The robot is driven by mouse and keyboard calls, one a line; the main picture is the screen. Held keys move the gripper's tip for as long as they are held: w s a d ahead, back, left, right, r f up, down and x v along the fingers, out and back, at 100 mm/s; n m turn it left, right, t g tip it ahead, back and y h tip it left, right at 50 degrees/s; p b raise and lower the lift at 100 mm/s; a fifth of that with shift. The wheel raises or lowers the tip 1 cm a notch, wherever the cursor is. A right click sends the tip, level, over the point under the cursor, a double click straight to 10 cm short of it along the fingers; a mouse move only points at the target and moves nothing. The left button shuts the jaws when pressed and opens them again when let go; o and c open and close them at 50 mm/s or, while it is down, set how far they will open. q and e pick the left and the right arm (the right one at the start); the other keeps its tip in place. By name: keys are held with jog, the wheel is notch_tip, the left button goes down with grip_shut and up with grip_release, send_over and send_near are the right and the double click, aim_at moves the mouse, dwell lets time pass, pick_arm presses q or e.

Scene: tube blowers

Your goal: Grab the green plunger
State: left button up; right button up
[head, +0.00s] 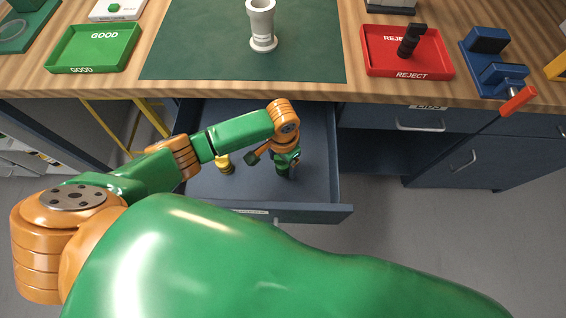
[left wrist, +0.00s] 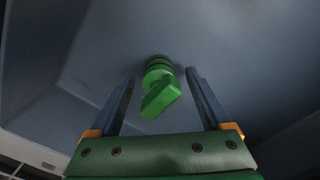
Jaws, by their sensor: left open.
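The green plunger (left wrist: 158,88) shows in the left wrist view, with a ridged round part and a flat angular end, against a grey surface. My left gripper (left wrist: 161,74) is open, its two dark fingers on either side of the plunger with gaps showing. In the head view my left gripper (head: 287,163) reaches down into the open drawer (head: 318,178) and hides most of what is under it. I cannot make out the plunger surely there. My right gripper is not in view.
A yellow piece (head: 225,163) stands in the drawer left of my gripper. Above is the wooden table with a white tube (head: 262,25), a green tray (head: 94,47), a red tray (head: 437,66) holding a black piece (head: 410,40), and a blue clamp (head: 490,65).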

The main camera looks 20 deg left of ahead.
pick_arm(q)
jog(key=shift+f, duration=0.75)
jog(key=shift+r, duration=0.1)
grip_shut()
